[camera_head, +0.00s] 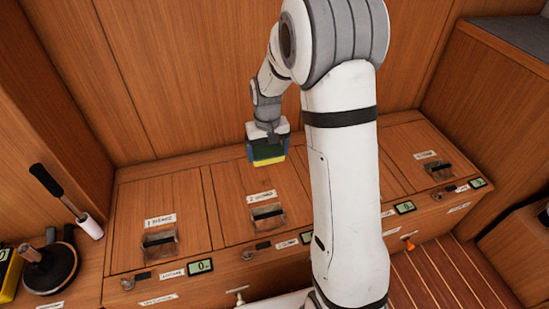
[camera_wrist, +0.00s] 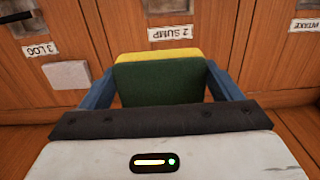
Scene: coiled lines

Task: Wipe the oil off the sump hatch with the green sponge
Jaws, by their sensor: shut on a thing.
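The green sponge (camera_head: 268,158) has a yellow layer. In the wrist view the sponge (camera_wrist: 160,85) sits between the two blue fingers of my gripper (camera_wrist: 160,77), which is shut on it. In the head view my gripper (camera_head: 267,142) holds it at the back part of the sump hatch (camera_head: 230,190), yellow side down. I cannot tell whether the sponge touches the wood. The hatch is a wooden lid with a recessed pull and a "2 SUMP" label (camera_wrist: 175,33), upside down in the wrist view. I can make out no oil on the visible part of the lid.
The intake hatch (camera_head: 160,205) lies left of the sump hatch. A white block (camera_wrist: 67,75) lies near the "3 LOG" label (camera_wrist: 40,49). A plunger-like black tool (camera_head: 48,268) and a black-handled roller (camera_head: 75,205) stand at far left.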

